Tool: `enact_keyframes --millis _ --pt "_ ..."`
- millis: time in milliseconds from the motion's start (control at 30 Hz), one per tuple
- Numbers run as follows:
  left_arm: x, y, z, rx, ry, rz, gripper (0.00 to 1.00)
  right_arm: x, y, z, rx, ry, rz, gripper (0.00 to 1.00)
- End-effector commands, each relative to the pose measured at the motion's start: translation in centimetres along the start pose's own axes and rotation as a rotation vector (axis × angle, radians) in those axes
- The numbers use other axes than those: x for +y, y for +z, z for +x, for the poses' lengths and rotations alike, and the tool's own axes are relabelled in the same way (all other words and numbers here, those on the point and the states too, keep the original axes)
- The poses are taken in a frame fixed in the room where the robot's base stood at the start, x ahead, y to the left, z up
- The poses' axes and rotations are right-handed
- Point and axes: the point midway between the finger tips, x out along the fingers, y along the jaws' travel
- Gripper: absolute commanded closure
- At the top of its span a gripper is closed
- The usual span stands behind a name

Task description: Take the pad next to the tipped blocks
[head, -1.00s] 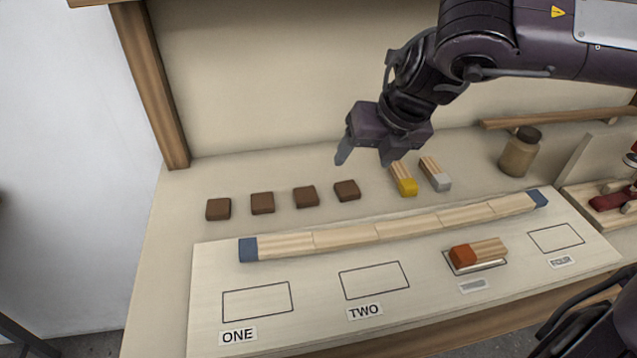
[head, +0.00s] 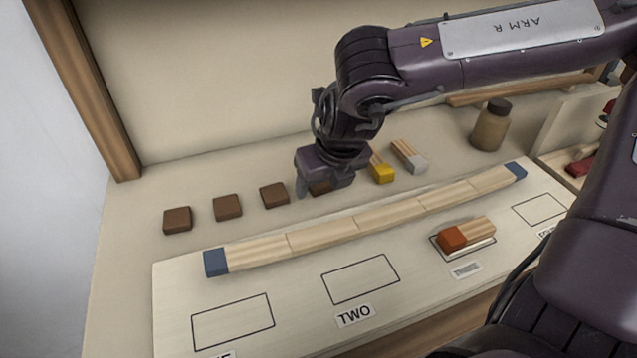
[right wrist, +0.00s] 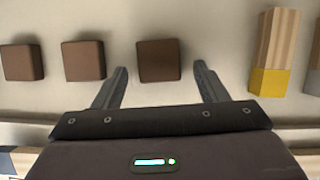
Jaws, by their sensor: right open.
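Several brown square pads stand in a row on the bench, the leftmost pad (head: 177,220) clear of my arm. The row's right-end pad (head: 319,189) is partly hidden by my right gripper (head: 322,184) in the head view. In the right wrist view this pad (right wrist: 158,61) lies between the open fingers of my right gripper (right wrist: 161,72), with a gap on each side. Just right of it lie the yellow-tipped block (head: 382,171) and the grey-tipped block (head: 410,157). The yellow-tipped block also shows in the right wrist view (right wrist: 273,60). My left gripper is not in view.
A long wooden strip with blue ends (head: 355,222) lies in front of the pads. A light board (head: 300,284) with outlined slots holds an orange-tipped block (head: 465,234). A brown-capped jar (head: 491,126) stands back right. A wooden post (head: 82,90) rises at left.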

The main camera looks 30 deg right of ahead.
Motion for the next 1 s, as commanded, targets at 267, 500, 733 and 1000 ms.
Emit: enact_keyframes --millis 267,500,733,1000 --pt "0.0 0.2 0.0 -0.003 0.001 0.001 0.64 0.0 0.0 0.0 -0.001 0.0 0.0 0.45" --pt "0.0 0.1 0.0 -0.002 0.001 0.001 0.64 0.0 0.0 0.0 -0.001 0.0 0.0 0.77" --pt "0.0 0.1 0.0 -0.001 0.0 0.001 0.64 0.0 0.1 0.0 -0.001 0.0 0.0 0.82" --pt "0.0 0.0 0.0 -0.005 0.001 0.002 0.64 0.1 0.0 -1.0 -0.004 0.001 -0.001 0.82"
